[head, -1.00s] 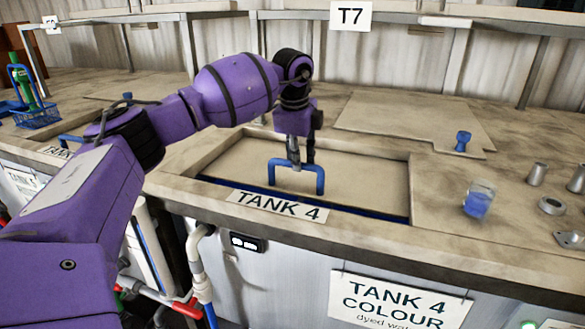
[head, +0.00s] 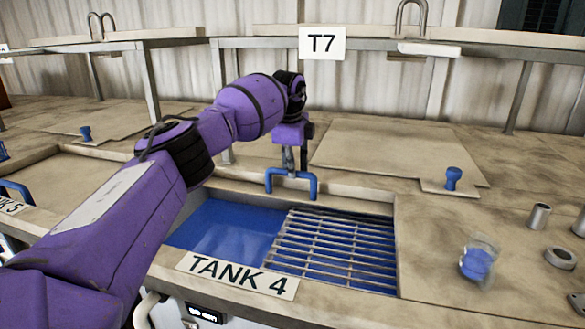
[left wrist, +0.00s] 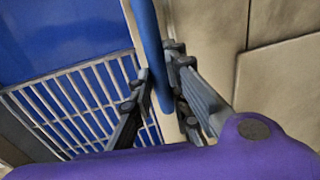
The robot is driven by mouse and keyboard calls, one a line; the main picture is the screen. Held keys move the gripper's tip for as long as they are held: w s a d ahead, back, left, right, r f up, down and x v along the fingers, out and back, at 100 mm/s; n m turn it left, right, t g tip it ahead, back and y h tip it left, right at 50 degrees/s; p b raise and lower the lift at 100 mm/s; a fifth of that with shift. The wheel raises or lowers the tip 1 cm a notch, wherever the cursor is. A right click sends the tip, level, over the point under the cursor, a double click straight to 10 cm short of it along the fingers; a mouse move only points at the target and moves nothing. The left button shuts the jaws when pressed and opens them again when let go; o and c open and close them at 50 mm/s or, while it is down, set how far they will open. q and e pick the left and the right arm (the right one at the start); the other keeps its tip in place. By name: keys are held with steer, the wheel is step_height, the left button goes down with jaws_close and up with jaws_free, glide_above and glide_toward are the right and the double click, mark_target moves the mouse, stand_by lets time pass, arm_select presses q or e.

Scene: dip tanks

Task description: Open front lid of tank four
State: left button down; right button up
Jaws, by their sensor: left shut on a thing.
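Tank four's opening (head: 285,240) stands uncovered in the head view, showing blue liquid (head: 222,232) on the left and a metal grating (head: 335,250) on the right. The TANK 4 label (head: 236,275) is on its front rim. My left gripper (head: 290,168) is at the back edge of the opening, shut on the blue lid handle (head: 312,186). In the left wrist view the handle (left wrist: 148,45) runs between the fingers (left wrist: 160,88). Only a narrow beige strip of the lid shows behind the handle; the rest is hidden. My right gripper is not in view.
A closed beige panel (head: 395,150) with a blue knob (head: 453,178) lies behind on the counter. A beaker of blue liquid (head: 478,262) and metal cylinders (head: 539,216) stand at right. The T7 sign (head: 322,44) hangs on a shelf behind.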

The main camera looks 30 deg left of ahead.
arm_select(q)
steer(key=c, duration=1.7)
jaws_free()
steer(key=shift+s, duration=0.1)
steer(key=shift+o, duration=0.2)
step_height(320, 180, up, 12)
steer(key=s, duration=0.2)
steer(key=shift+s+d, duration=0.15)
steer(key=shift+d, duration=0.2)
steer(key=shift+f, duration=0.25)
